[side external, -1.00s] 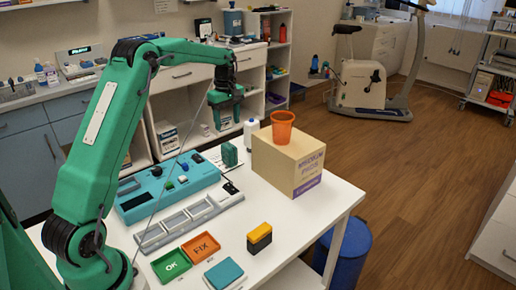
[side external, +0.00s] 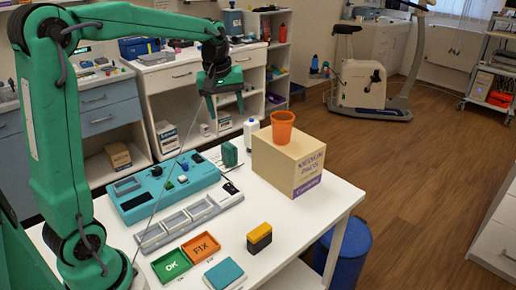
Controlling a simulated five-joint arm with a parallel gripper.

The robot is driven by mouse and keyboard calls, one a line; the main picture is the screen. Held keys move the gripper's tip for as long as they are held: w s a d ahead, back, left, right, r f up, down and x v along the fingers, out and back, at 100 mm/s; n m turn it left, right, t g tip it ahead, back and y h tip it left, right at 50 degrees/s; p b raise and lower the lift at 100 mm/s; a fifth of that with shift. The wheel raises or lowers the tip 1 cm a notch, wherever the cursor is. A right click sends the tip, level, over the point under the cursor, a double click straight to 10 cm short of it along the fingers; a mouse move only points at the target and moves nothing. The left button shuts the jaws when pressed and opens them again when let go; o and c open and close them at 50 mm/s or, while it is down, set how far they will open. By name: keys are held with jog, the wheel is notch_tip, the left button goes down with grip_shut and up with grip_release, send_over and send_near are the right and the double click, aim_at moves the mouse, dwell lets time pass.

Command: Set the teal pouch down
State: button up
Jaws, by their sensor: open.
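A flat teal block-like item (side external: 223,273), which looks like the teal pouch, lies near the front edge of the white table (side external: 300,225), just below the green OK tray (side external: 171,265) and the orange FIX tray (side external: 201,247). My gripper (side external: 226,108) hangs in the air beyond the table's back, far from the teal item. Its fingers are spread and I see nothing between them.
A tan box (side external: 290,165) with an orange cup (side external: 283,127) on top stands at the back right. A yellow-and-black block (side external: 259,238), a teal console (side external: 165,190), a grey slotted tray (side external: 190,217) and a green upright item (side external: 230,153) share the table.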

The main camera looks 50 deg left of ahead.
jog(key=s+d+m+t, duration=0.1)
jog(key=s+d+m, duration=0.4)
jog(key=s, duration=0.5)
jog(key=s+d+f+m+t, duration=0.1)
jog(key=s+d+m+t, duration=0.1)
jog(key=s+d+m, duration=0.4)
jog(key=s, duration=0.4)
jog(key=shift+s+d+f+h, duration=0.25)
jog(key=shift+d+f+h, duration=0.05)
jog(key=shift+d, duration=0.05)
